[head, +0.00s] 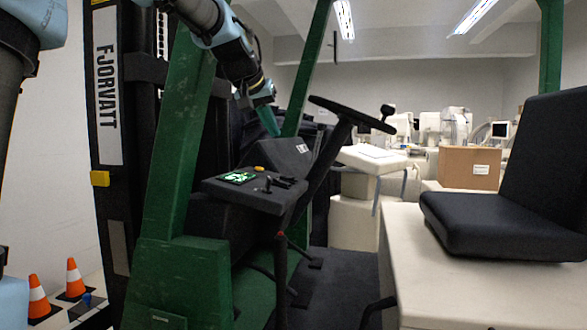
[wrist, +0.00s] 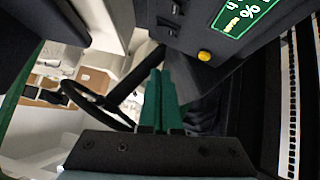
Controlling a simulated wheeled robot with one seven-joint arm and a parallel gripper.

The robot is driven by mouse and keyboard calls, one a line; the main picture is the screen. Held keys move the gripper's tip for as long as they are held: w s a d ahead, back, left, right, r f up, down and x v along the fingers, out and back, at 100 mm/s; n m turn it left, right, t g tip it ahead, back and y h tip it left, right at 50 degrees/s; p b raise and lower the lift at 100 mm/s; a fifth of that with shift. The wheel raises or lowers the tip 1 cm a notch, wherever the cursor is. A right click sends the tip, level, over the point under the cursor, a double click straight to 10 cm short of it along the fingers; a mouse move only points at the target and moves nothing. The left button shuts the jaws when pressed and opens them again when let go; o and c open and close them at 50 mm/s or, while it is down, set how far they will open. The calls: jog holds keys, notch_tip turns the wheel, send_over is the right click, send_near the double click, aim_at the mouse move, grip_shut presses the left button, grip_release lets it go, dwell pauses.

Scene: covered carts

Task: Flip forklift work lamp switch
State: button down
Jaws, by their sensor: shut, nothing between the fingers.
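The forklift's dark dash panel (head: 245,195) carries a lit green display (head: 238,177), a yellow button (head: 259,168) and small black switches (head: 283,181). The wrist view shows the yellow button (wrist: 205,55), part of the display (wrist: 243,14) and two small black switches (wrist: 168,28) on the panel. Which switch is the work lamp's, I cannot tell; no label is readable. My gripper (head: 272,131) is above and behind the panel in the head view. In the wrist view its green fingers (wrist: 161,76) are shut and empty, their tips apart from the switches.
A black steering wheel (head: 350,113) stands right of the panel. Green posts (head: 175,145) and the mast (head: 110,90) flank my arm. A black seat (head: 500,222) is at right. Two orange cones (head: 74,278) stand at lower left. A cardboard box (head: 469,168) is behind.

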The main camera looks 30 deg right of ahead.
jog(key=shift+d, duration=0.1)
jog(key=p, duration=0.3)
send_over(287, 178)
jog(key=a, duration=0.1)
jog(key=f, duration=0.6)
jog(key=shift+s+a+f, duration=0.1)
jog(key=shift+s+f, duration=0.05)
jog(key=shift+s, duration=0.2)
jog(key=f, duration=0.2)
jog(key=d+f, duration=0.1)
jog(key=f, duration=0.1)
jog(key=shift+p, duration=0.35)
jog(key=shift+f, duration=0.3)
